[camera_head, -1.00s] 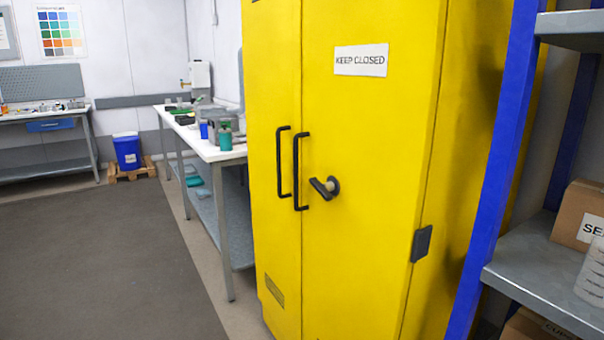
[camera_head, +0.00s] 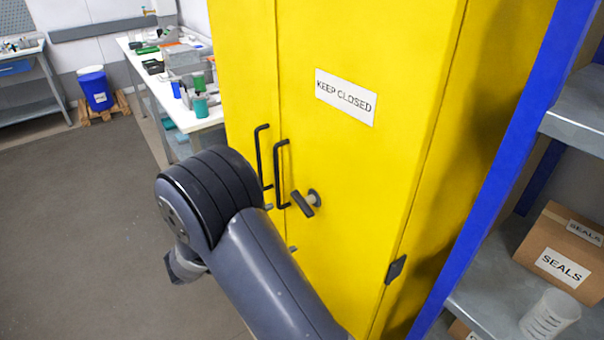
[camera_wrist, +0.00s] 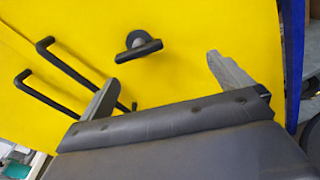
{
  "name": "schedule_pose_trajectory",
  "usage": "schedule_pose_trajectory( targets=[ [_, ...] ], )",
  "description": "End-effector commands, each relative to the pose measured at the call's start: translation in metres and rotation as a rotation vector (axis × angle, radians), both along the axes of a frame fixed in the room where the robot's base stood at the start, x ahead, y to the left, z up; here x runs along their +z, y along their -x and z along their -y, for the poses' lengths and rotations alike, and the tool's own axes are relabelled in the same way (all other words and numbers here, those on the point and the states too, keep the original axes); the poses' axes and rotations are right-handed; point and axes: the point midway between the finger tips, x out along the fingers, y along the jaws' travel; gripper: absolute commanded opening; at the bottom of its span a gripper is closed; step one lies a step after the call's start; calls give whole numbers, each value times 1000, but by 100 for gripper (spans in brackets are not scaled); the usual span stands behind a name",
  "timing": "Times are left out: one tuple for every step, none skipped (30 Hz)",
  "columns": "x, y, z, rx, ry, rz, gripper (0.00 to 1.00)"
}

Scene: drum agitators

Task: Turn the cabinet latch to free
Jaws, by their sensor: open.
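The cabinet latch (camera_head: 303,204) is a dark lever on a round base on the right door of the yellow cabinet (camera_head: 365,60). In the head view its bar slopes down to the right. In the wrist view the latch (camera_wrist: 138,50) is ahead of my gripper (camera_wrist: 163,68), between the lines of its two spread fingers and nearer the left one. My gripper is open and empty. The lever looks apart from both fingers, though the depth gap is hard to judge. In the head view my arm hides most of the gripper.
Two black door handles (camera_head: 281,175) stand just left of the latch; one (camera_wrist: 50,78) passes close to my left finger in the wrist view. A blue-framed shelf (camera_head: 500,160) with a SEALS box (camera_head: 562,262) stands at right. A workbench (camera_head: 205,122) is behind; open floor lies left.

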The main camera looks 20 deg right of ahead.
Motion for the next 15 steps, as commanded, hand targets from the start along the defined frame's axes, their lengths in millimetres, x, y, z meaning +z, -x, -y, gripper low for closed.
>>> schedule_pose_trajectory(
  targets=[
    [10,-6,-6,22,31,-7,98],
    [12,-8,-9,30,45,-7,98],
    [13,-11,-12,40,59,-9,98],
    [13,-13,-13,46,68,-10,98],
    [14,-14,-14,50,75,-11,98],
    [14,-15,-14,52,81,-11,98],
    [15,-16,-14,54,84,-11,98],
    [15,-16,-12,55,85,-11,98],
    [15,-17,-8,54,86,-11,98],
    [15,-18,-5,53,85,-11,98],
    [15,-18,0,52,84,-11,98],
    [15,-19,6,51,85,-11,98],
    [15,-20,12,51,85,-12,98],
    [15,-21,17,50,84,-12,98],
    [15,-23,26,49,84,-12,98]
  ],
)
